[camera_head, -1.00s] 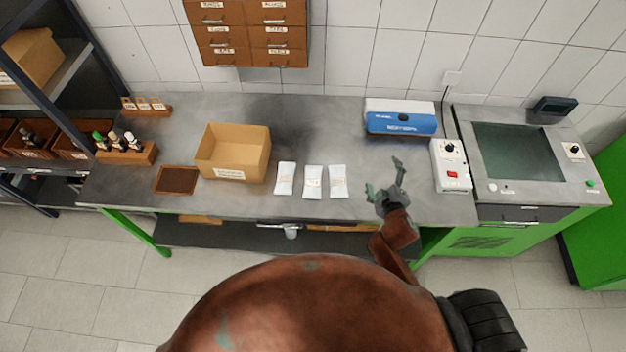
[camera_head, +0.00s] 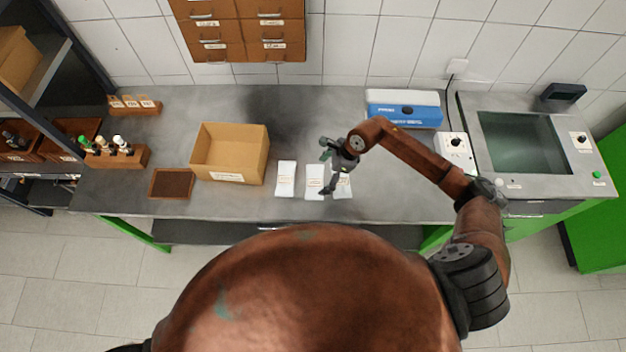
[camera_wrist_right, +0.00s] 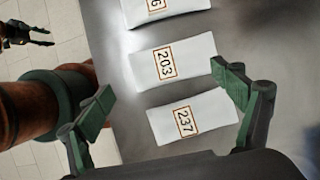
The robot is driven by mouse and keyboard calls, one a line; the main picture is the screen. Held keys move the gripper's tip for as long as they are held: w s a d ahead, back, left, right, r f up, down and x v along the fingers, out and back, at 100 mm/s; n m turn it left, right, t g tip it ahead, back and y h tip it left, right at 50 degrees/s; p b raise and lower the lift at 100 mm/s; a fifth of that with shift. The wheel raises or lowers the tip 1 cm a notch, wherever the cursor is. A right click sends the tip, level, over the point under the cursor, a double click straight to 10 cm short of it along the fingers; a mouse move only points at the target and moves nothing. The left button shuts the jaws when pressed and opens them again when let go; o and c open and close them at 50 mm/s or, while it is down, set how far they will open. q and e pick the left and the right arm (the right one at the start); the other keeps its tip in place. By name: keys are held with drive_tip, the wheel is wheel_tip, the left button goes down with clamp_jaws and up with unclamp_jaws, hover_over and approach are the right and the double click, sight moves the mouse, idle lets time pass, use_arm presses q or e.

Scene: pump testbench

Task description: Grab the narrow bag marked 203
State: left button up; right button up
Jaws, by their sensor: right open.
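Three narrow white bags lie in a row on the grey bench. The bag marked 203 (camera_head: 314,182) is the middle one; its label reads clearly in the right wrist view (camera_wrist_right: 172,62). The bag marked 237 (camera_wrist_right: 192,118) lies nearest in that view, and a third bag (camera_wrist_right: 160,8), its label cut off with only a 6 showing, lies beyond. My right gripper (camera_head: 326,170) is open and empty above the row, partly covering the rightmost bag. Its fingers (camera_wrist_right: 165,98) stand wide apart, nearest the 237 bag. My left gripper (camera_wrist_right: 30,32) shows at the wrist view's upper left, jaws apart and empty.
An open cardboard box (camera_head: 229,178) and a brown tray (camera_head: 172,184) stand left of the bags. A blue-and-white box (camera_head: 403,110) stands at the back right. A control box with a knob (camera_head: 456,146) stands beside the machine at the right.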

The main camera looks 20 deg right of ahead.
sight(315, 185)
drive_tip(key=shift+d+f, duration=0.25)
drive_tip(key=shift+f, duration=0.15)
drive_tip(key=shift+p+x, duration=0.5)
drive_tip(key=shift+x, duration=0.75)
drive_tip(key=p+x, duration=0.1)
drive_tip(key=x, duration=0.2)
drive_tip(key=shift+s+a+f, duration=0.1)
drive_tip(key=shift+a+f, duration=0.3)
drive_tip(key=shift+f, duration=0.3)
use_arm(q)
drive_tip(key=shift+s+r, duration=0.2)
drive_tip(key=shift+r, duration=1.05)
drive_tip(key=shift+w, duration=0.1)
use_arm(e)
drive_tip(key=shift+c, duration=0.7)
drive_tip(key=shift+c, duration=0.7)
drive_tip(key=c, duration=1.1)
